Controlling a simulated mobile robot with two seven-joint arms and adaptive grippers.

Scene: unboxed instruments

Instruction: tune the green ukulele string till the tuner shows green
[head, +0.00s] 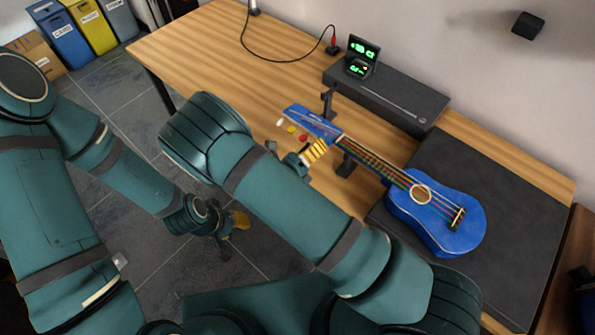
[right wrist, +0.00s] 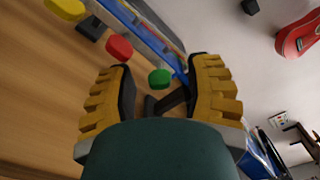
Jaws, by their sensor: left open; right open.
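The blue ukulele (head: 452,236) lies with its body on a dark mat and its headstock (head: 308,119) on a black stand. White, yellow (head: 291,129) and red (head: 303,138) tuning pegs line the headstock's near side. In the right wrist view the green peg (right wrist: 160,78) sits between the open yellow fingers of my right gripper (right wrist: 160,72), apparently touching neither. In the head view the right gripper (head: 314,152) is beside the headstock and hides the green peg. The tuner (head: 362,57) shows green markings, too small to read. My left gripper (head: 236,222) is open and empty over the floor.
A long black case (head: 388,100) stands behind the ukulele, with the tuner on its left end. A black cable (head: 270,59) runs over the wooden table (head: 210,50). The table's left side is mostly clear. Coloured bins (head: 62,38) stand on the floor.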

